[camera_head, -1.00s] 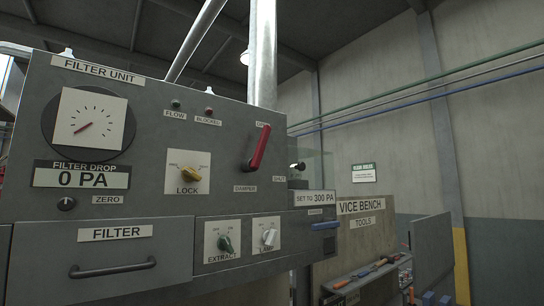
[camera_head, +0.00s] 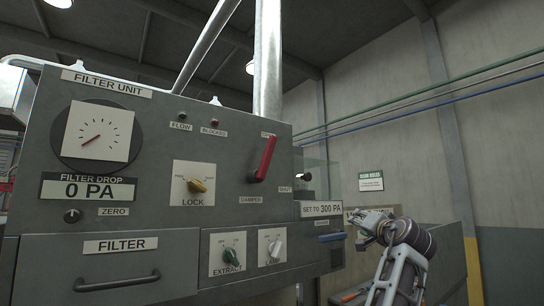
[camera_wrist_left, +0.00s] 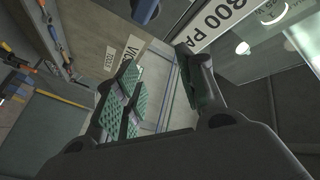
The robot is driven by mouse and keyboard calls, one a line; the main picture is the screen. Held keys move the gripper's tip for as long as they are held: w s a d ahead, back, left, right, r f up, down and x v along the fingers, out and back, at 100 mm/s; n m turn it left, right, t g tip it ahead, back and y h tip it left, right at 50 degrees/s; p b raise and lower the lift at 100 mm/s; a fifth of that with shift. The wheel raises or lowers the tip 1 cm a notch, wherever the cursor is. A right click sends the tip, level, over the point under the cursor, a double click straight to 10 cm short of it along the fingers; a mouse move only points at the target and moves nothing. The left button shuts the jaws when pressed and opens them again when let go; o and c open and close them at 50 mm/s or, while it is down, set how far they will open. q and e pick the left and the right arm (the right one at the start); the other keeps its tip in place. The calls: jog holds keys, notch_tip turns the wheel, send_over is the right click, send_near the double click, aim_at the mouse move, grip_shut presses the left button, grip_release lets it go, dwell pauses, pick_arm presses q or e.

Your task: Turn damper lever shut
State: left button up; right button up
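The red damper lever (camera_head: 264,158) is on the grey filter unit panel (camera_head: 150,200), above the DAMPER label (camera_head: 251,199). It points up and slightly right, its tip at a small label it partly covers. The SHUT label (camera_head: 285,189) is to its lower right. My left gripper (camera_head: 362,222) is right of the panel, near the SET TO 300 PA sign (camera_head: 321,209), apart from the lever. In the left wrist view its green-padded fingers (camera_wrist_left: 160,90) are spread with nothing between them. The lever is not recognisable there. My right gripper is out of view.
The panel also carries a yellow LOCK knob (camera_head: 197,185), EXTRACT knob (camera_head: 229,256), LAMP knob (camera_head: 275,248) and drawer handle (camera_head: 117,281). A vertical pipe (camera_head: 268,60) rises behind the unit.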

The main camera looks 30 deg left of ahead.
pick_arm(q)
jog(key=s+a+r+n+g+y, duration=0.3)
jog(key=s+r+n+g+y, duration=0.15)
jog(key=s+r, duration=0.95)
jog(key=n+g+y, duration=0.2)
jog(key=n+g, duration=0.2)
jog(key=n, duration=0.3)
send_near(272, 147)
jog(key=v, duration=0.3)
jog(key=shift+r, duration=0.15)
jog(key=shift+w, duration=0.1)
jog(key=shift+a, duration=0.15)
jog(key=shift+p+x, duration=1.85)
jog(key=shift+x, duration=4.95)
grip_shut()
